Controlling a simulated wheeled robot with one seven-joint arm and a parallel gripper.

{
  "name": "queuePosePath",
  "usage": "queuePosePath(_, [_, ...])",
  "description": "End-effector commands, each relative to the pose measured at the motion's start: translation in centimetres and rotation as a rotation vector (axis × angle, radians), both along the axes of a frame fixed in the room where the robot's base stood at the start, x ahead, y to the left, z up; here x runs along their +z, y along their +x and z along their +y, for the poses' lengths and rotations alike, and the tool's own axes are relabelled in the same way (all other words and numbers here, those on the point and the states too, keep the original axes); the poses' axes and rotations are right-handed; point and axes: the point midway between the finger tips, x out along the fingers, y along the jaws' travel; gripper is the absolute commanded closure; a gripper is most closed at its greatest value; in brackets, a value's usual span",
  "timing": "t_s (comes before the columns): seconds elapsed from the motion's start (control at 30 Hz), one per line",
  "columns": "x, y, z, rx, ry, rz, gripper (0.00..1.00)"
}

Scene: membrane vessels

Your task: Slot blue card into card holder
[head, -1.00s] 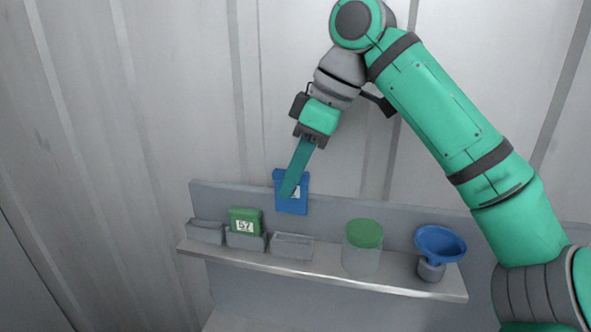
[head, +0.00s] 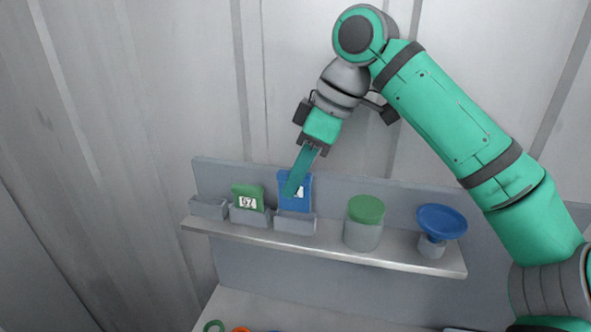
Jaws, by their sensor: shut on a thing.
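The blue card (head: 297,206) stands upright at the shelf, with a white label partly covered by my finger. My gripper (head: 291,191) reaches down from above with long teal fingers and is shut on the card's upper part. The grey card holder (head: 295,226) is the right one of three in a row. The card's lower edge is hidden behind the holder's front wall, so the card appears to be in its slot; how deep it sits I cannot tell.
A green card (head: 247,195) marked 57 stands in the middle holder (head: 250,217). The left holder (head: 208,208) is empty. A green-lidded jar (head: 365,235) and a blue funnel (head: 441,222) stand to the right on the shelf (head: 400,262). Small rings lie on a lower surface.

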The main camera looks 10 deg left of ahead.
Motion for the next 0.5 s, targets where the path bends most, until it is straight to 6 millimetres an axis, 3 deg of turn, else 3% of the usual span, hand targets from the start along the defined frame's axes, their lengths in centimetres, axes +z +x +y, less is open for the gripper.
queuePosePath(0.5, [-2.7,0.0,-0.1,-0.002,-0.001,0.000,1.00])
